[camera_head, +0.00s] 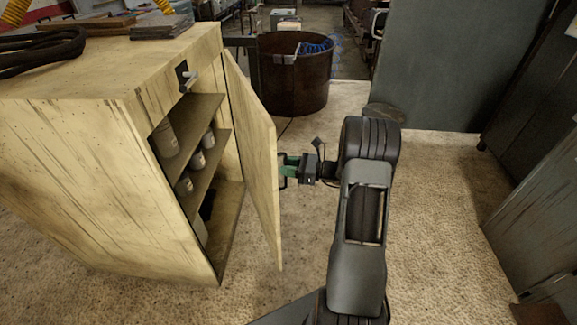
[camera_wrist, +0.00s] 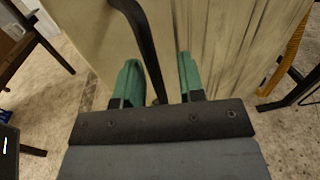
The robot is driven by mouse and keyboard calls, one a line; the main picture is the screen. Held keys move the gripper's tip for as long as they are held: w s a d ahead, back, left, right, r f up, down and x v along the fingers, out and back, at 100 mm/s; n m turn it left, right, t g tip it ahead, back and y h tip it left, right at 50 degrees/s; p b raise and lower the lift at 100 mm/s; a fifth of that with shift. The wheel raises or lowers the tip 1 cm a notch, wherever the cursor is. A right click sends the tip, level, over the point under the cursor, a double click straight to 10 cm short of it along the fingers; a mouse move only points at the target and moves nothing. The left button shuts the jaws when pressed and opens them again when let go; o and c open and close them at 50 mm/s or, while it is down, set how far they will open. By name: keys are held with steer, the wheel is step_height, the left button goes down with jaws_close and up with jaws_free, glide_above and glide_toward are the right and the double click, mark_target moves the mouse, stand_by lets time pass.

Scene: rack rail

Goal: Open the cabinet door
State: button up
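The pale wooden cabinet (camera_head: 60,180) stands at the left in the head view. Its door (camera_head: 256,150) stands open, swung out to the right, and the shelves inside are visible. My gripper (camera_head: 290,170) is at the outer face of the door. In the wrist view its two green fingers (camera_wrist: 157,75) are apart, one on each side of the dark handle (camera_wrist: 145,35). A gap shows between the handle and the right finger; the handle runs close to the left finger. The door face (camera_wrist: 225,45) also shows in the wrist view.
Jars and cans (camera_head: 196,160) stand on the cabinet shelves. A dark latch (camera_head: 186,77) is on the cabinet's front frame. A rusty round tub (camera_head: 295,85) stands behind the door. Grey metal panels (camera_head: 455,65) stand at the right.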

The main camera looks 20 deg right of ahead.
jaws_close()
stand_by(0.4)
